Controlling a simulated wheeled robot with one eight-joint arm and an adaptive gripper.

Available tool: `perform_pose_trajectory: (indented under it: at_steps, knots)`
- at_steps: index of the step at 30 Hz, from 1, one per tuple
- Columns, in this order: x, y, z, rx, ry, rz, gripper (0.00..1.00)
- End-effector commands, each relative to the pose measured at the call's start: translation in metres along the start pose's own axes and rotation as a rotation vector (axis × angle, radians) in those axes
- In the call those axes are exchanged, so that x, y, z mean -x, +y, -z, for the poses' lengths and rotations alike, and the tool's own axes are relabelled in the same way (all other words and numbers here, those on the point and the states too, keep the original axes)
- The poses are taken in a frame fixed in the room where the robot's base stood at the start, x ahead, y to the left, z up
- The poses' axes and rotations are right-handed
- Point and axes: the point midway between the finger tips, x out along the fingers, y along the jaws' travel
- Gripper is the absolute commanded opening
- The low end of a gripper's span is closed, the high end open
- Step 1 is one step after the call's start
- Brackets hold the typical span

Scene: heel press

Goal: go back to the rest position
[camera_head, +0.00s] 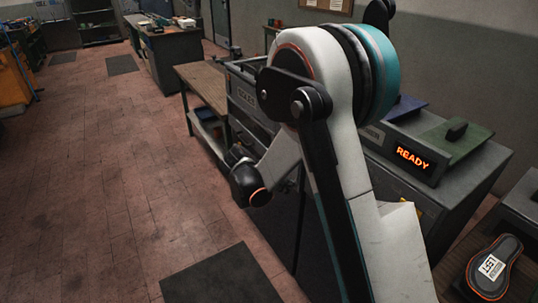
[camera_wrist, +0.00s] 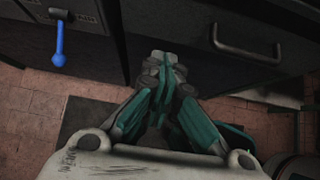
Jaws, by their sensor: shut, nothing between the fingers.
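My gripper (camera_wrist: 164,68) shows in the wrist view with its teal and grey fingers closed together and nothing between them. It hangs in front of the dark front of a machine or cabinet, over the red tiled floor. In the head view my white and teal arm is folded up across the middle of the picture. I cannot make out the gripper's fingers there. The grey machine (camera_head: 477,180) stands behind and to the right of the arm, with an orange READY display (camera_head: 412,159) lit.
In the wrist view a blue lever (camera_wrist: 59,45) hangs at upper left and a metal handle (camera_wrist: 246,48) sits at upper right. A wooden workbench (camera_head: 204,88) stands beyond the arm. The floor at left is clear.

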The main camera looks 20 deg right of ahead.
Motion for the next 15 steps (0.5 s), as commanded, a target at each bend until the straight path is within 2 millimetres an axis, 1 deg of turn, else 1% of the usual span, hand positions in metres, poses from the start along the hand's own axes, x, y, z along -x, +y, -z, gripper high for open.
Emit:
perform_pose_trajectory:
  at_steps: [4, 7, 11, 15]
  knots:
    - [0.004, -0.001, -0.003, -0.017, 0.008, -0.005, 0.00]
    - [0.013, -0.007, -0.011, -0.074, 0.031, -0.018, 0.00]
    - [0.036, -0.021, -0.027, -0.211, 0.091, -0.047, 0.00]
    - [0.063, -0.040, -0.043, -0.389, 0.170, -0.074, 0.00]
